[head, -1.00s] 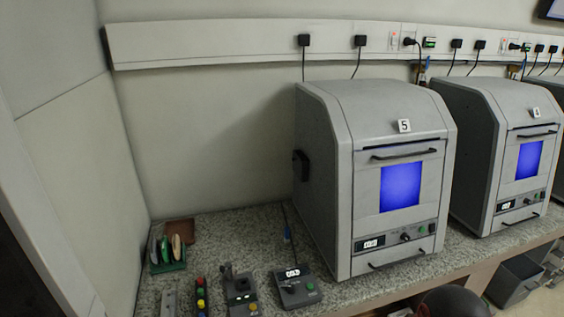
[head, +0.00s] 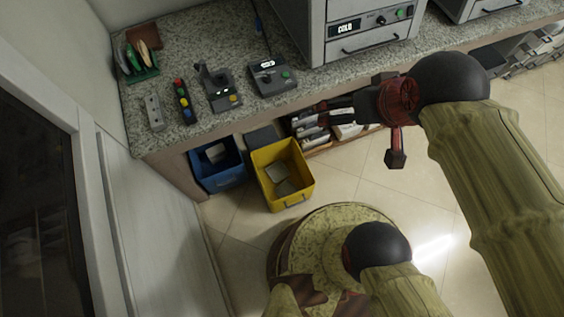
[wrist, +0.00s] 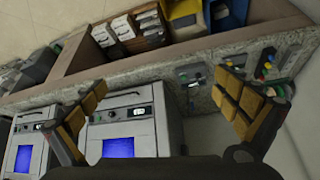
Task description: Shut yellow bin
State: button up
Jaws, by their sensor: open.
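The yellow bin (head: 298,191) stands out from under the counter in the head view, farther forward than the blue bin beside it. Its top is open and grey pieces lie inside. Part of it shows at the top edge of the wrist view (wrist: 184,10). My gripper (head: 389,118) is to the right of the yellow bin in the head view, apart from it, near the counter's front edge. In the wrist view my gripper (wrist: 158,110) has its padded fingers spread wide with nothing between them.
The blue bin (head: 228,178) sits left of the yellow one. A shelf of boxes (head: 312,130) lies to its right under the counter (head: 190,60). Control boxes (head: 270,76) and grey machines (head: 345,35) stand on top. Floor (head: 225,217) is clear before the bins.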

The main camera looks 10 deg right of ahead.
aim_at(287, 150)
jog(key=u, duration=0.55)
jog(key=k+l+u, duration=0.3)
jog(key=l+u, duration=0.2)
jog(key=k+l+u, duration=0.5)
jog(key=k+l, duration=0.1)
jog(key=l, duration=0.15)
jog(key=i+l+z, duration=0.25)
jog(key=i+l, duration=0.55)
jog(key=i, duration=0.15)
